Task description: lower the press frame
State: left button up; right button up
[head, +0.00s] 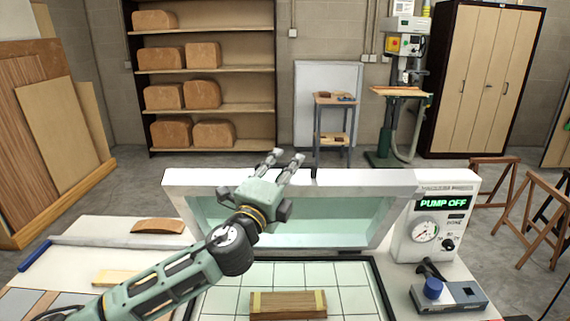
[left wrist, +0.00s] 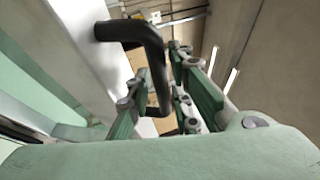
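The press frame (head: 400,183) is a white rectangular frame with a pale green sheet (head: 300,215) across it, and it stands raised behind the press bed (head: 345,297). My left gripper (head: 281,160) is at the frame's top edge in the head view. In the left wrist view a black bent handle (left wrist: 150,38) stands out from the white frame (left wrist: 90,50). The handle passes between the fingers of my left gripper (left wrist: 160,92), which are spread apart on either side of it. Whether either finger touches the handle is unclear. My right gripper is not in view.
A wooden block with yellow strips (head: 288,306) lies on the gridded bed. A control box (head: 432,225) reading "PUMP OFF" stands at the right, with a grey device with a blue knob (head: 460,297) before it. A curved wooden piece (head: 158,226) lies at the left.

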pick_arm(q)
jog(key=shift+c, duration=0.3)
grip_shut()
jog(key=shift+f, duration=0.15)
